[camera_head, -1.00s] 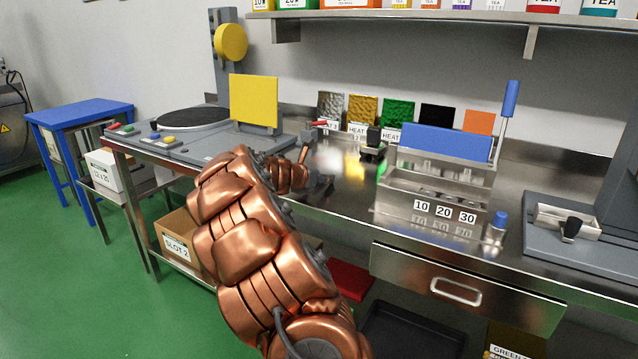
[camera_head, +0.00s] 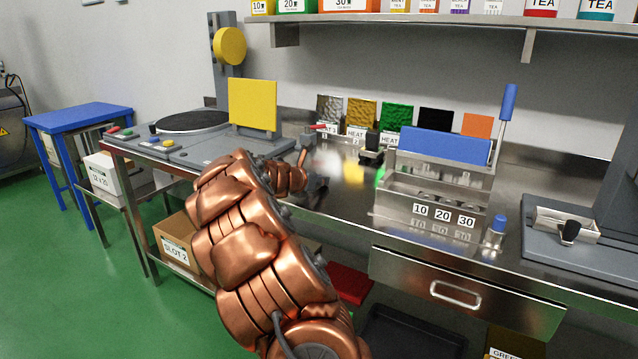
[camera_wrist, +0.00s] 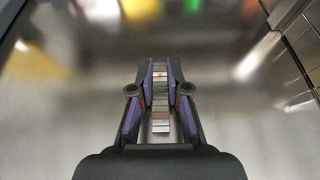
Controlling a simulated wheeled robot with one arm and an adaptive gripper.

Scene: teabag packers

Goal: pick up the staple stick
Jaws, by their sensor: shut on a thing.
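The staple stick (camera_wrist: 160,112) shows in the wrist view as a short, narrow, segmented grey piece with a reddish part. It lies lengthwise between the purple-lined fingers of my gripper (camera_wrist: 160,85), which is shut on it. The shiny steel surface below is blurred, and I cannot tell how far above it the stick is. The stick cannot be made out there.
The steel bin (camera_head: 440,213) with a blue block stands to the right on the worktop (camera_head: 340,218). A stapler-like device (camera_head: 371,150) and coloured packs (camera_head: 395,116) stand behind. A sealing machine (camera_head: 200,140) with a yellow plate is to the left.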

